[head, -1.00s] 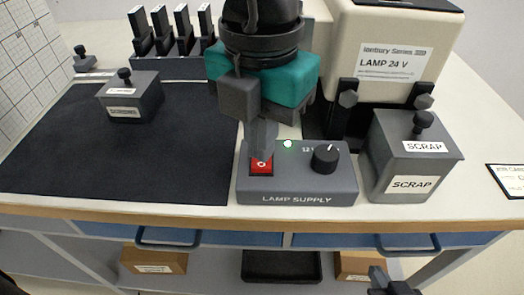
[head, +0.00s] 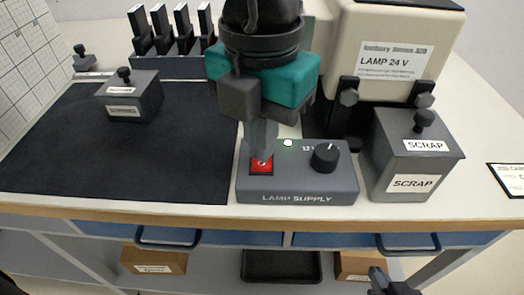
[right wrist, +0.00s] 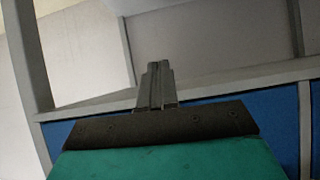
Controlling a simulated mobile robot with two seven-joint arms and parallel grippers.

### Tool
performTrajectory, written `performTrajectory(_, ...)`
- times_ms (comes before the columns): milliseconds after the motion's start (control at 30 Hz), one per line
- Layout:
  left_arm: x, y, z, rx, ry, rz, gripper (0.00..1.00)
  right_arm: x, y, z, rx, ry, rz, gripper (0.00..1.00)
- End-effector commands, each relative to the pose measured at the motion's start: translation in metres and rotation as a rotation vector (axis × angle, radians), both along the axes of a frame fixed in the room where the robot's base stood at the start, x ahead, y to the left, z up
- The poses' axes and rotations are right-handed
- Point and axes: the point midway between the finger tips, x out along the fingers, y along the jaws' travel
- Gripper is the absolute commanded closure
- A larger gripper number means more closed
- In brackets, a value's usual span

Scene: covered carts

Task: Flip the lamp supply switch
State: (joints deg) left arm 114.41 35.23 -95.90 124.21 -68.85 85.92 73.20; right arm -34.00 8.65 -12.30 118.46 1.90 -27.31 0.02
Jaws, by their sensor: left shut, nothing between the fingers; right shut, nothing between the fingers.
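The lamp supply box (head: 297,199) is a grey unit at the bench's front edge. It has a red rocker switch (head: 261,167), a small lit pale-green light (head: 288,143) and a black knob (head: 326,157). My left gripper (head: 262,152) is shut and empty, pointing down, with its fingertips at the red switch and covering part of it. I cannot tell whether they touch it or how the switch is tilted. My right gripper (head: 385,283) is low at the bottom right, below the bench top. It is shut and empty in the right wrist view (right wrist: 157,85).
A grey scrap box (head: 415,160) stands right of the supply, with the cream Lamp 24 V unit (head: 395,55) behind. A dark mat (head: 130,155) with a small lidded box (head: 130,97) lies left. Blue drawers with handles (head: 170,240) sit below the front edge.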

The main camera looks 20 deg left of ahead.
Motion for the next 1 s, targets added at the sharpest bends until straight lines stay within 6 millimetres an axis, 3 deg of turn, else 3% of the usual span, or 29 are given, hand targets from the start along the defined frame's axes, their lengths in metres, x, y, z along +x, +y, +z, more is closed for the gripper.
performTrajectory(1000, 0.000, 0.000, -0.015, 0.000, 0.000, 0.001, 1.00, 0.000, 0.000, -0.016, -0.001, -0.001, 0.001, 1.00)
